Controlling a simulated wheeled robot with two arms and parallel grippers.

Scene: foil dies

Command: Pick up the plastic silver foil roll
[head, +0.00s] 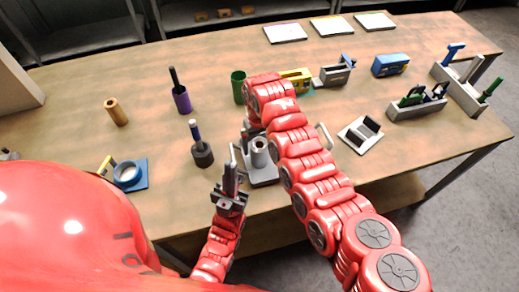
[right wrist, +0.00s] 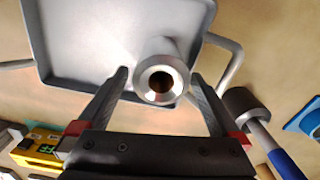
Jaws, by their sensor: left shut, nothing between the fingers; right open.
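The silver foil roll (head: 259,151) stands upright on a grey tray with side handles (head: 264,181), near the front middle of the table. In the right wrist view I look down on the roll (right wrist: 163,79); its hollow end shows a brownish core. My right gripper (right wrist: 160,75) is open and points down over the tray (right wrist: 75,80), one finger on each side of the roll, with gaps visible. In the head view my right arm hides most of that gripper. My left gripper (head: 231,180) is shut and empty, in front of the tray's left side.
A grey caddy (head: 418,106) is right.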

